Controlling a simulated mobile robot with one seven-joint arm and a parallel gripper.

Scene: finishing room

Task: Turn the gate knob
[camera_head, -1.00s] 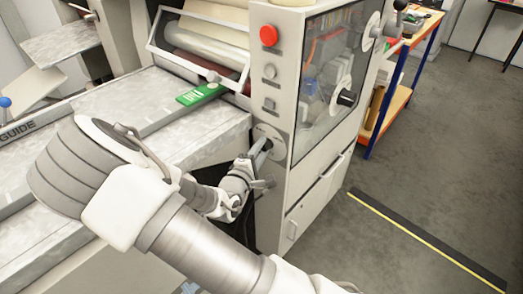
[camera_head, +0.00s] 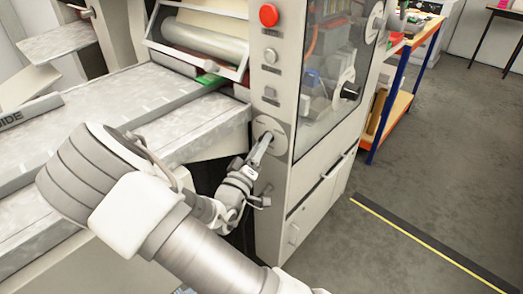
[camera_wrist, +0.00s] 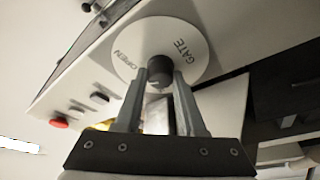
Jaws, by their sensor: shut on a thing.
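The gate knob (camera_wrist: 160,70) is a small dark round knob with a pale mark. It sits in the middle of a white round dial plate (camera_wrist: 150,35) lettered GATE and OPEN. In the head view the dial plate (camera_head: 270,124) is on the front of the grey machine cabinet, below the buttons. My gripper (camera_head: 264,143) reaches it from the lower left and hides the knob there. In the wrist view the two fingers of my gripper (camera_wrist: 160,84) are shut on the knob, one on each side.
A red button (camera_head: 268,15) and two grey buttons sit above the dial. Left is a flat metal bed (camera_head: 150,122) with rollers behind a guard frame. A green piece (camera_head: 208,79) shows at the guard's lower edge.

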